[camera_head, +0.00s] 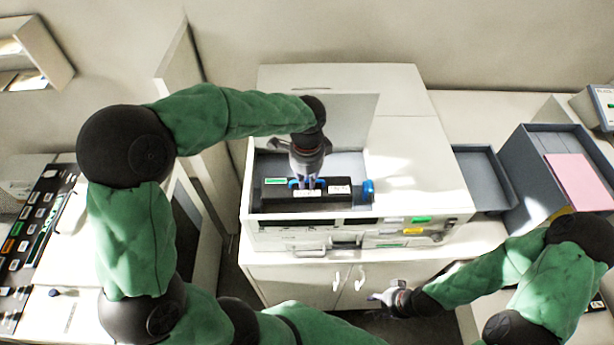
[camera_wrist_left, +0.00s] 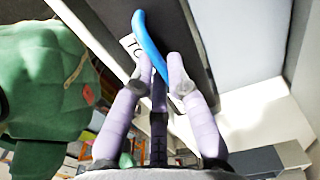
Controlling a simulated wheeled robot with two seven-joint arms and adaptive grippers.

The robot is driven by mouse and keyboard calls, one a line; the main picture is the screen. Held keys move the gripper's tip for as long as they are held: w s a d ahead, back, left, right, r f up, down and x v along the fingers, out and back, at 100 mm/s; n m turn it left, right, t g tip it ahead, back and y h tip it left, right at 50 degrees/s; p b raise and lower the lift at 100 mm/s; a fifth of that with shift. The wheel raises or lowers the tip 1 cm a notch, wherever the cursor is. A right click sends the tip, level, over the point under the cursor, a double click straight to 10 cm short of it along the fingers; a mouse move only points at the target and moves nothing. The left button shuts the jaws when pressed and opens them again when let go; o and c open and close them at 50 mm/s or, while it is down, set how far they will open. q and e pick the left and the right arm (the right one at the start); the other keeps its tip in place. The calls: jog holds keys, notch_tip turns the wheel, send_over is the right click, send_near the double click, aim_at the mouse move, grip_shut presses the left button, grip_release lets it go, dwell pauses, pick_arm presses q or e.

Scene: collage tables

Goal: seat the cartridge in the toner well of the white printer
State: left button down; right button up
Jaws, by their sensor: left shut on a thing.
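The white printer (camera_head: 440,180) stands on a cabinet with its toner well (camera_head: 345,165) open. The black cartridge (camera_head: 330,196) lies lengthwise left to right at the front of the well, with white labels and a green label on it. A blue knob (camera_head: 368,188) is at its right end. My left gripper (camera_head: 307,184) is above the cartridge, shut on its blue handle (camera_wrist_left: 150,45). I cannot tell whether the cartridge rests on the well floor or hangs just above it. My right gripper (camera_head: 385,298) is away, low in front of the cabinet; its finger opening is unclear.
A raised lid (camera_head: 350,118) stands behind the well, close to my left wrist. A grey tray (camera_head: 480,170) and a dark bin (camera_head: 528,160) with pink paper (camera_head: 578,180) are right of the printer. A panel of buttons (camera_head: 30,235) is at far left.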

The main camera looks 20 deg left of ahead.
aim_at(307, 187)
pick_arm(q)
jog(key=shift+w+f+b, duration=0.1)
jog(key=shift+f+b, duration=0.4)
jog(key=shift+f, duration=0.4)
jog(key=shift+f+b, duration=1.3)
jog(key=shift+f, duration=0.65)
jog(key=c, duration=1.2)
grip_release()
jog(key=shift+o, duration=0.2)
notch_tip(307, 187, up, 12)
jog(key=shift+r, duration=0.1)
